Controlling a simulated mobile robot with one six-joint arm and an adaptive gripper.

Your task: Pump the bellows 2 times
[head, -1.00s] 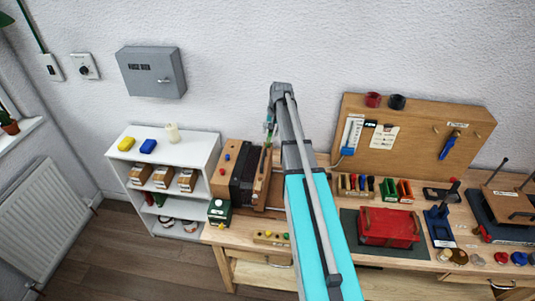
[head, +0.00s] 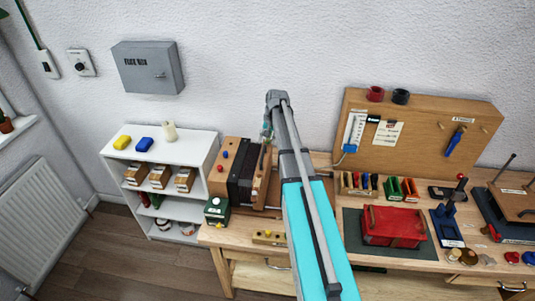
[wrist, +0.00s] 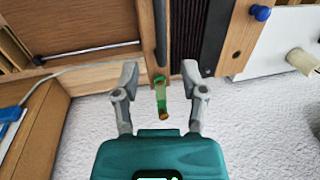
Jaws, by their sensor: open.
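The bellows (head: 240,182) has black pleats between a wooden end block (head: 222,166) and a wooden board (head: 262,187), at the bench's left end. In the wrist view the black pleats (wrist: 217,30) are at the top, right of centre. An upright bar beside the board ends in a green handle (wrist: 160,92) with a brown tip. My gripper (wrist: 162,78) is open, one finger on each side of the handle, with a gap to both. In the head view my arm partly hides the gripper (head: 268,135) and the area right of the bellows.
A small dark green box (head: 216,211) stands in front of the bellows. A white shelf (head: 185,138) is to the left. A wooden tool board (head: 420,110), a red box (head: 393,227) and several small tools stand right of my arm. The wall is close behind.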

